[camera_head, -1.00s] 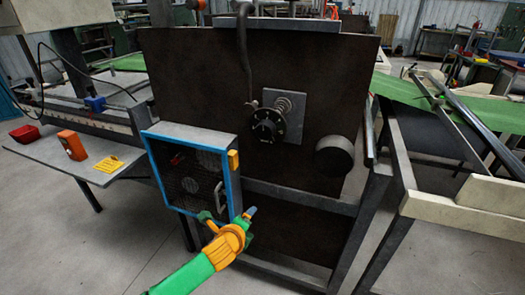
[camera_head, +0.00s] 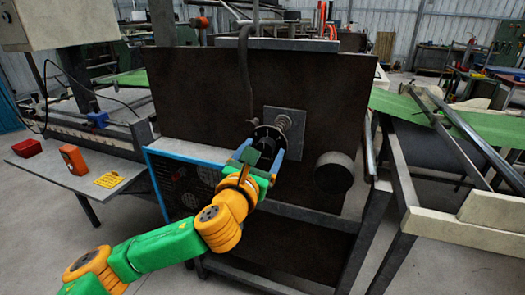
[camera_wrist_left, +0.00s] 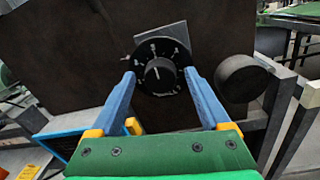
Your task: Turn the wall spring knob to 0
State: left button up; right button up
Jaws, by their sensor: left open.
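The wall spring knob is a black round dial (camera_wrist_left: 160,75) with white marks around its rim and a raised centre, on a grey square plate (camera_head: 285,125) fixed to the dark panel. In the head view the knob (camera_head: 266,137) is partly hidden behind my left gripper. My left gripper (camera_head: 262,155) is open, with its two blue fingers on either side of the knob's lower part. In the left wrist view its fingertips (camera_wrist_left: 160,75) flank the dial, with gaps to the raised centre. I cannot tell whether they touch it. The dial's numbers are too small to read. My right gripper is not in view.
A blue-framed mesh guard (camera_head: 180,152) stands below left of the knob. A dark cylinder (camera_head: 334,172) sticks out of the panel at right. A hose (camera_head: 245,70) hangs above the knob. A side table (camera_head: 75,178) at left holds a red bin and an orange box.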

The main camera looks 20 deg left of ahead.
pick_arm(q)
grip_shut()
